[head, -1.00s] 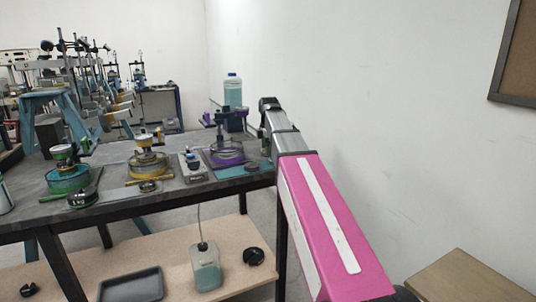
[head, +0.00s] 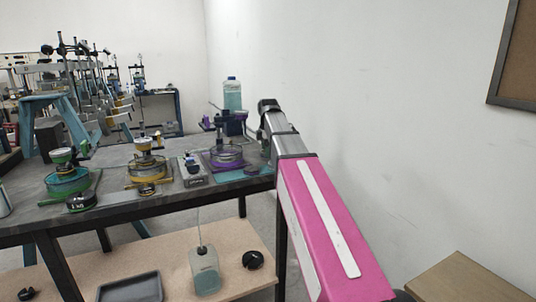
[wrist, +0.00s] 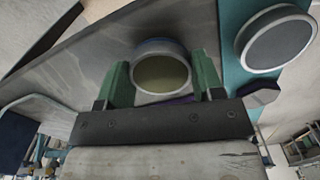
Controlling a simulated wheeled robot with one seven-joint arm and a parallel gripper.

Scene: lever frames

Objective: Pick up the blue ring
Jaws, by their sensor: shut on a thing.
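In the wrist view, a round ring with a bluish outer side and pale rim (wrist: 159,47) sits between the two green fingers of my gripper (wrist: 163,78). The fingers are shut on it, one at each side. I take it as the blue ring; its colour shows only along the far edge, and its inside looks dull yellow-green. A grey surface lies behind it; I cannot tell whether the ring touches it. In the head view, my arm reaches to the right end of the bench, and my gripper and the ring cannot be made out there.
A second round piece with a pale rim (wrist: 276,38) lies on a teal strip at the right in the wrist view. In the head view, a purple-based stand (head: 227,158), a yellow one (head: 149,170) and a green one (head: 68,182) occupy the bench, with a bottle (head: 232,95) behind.

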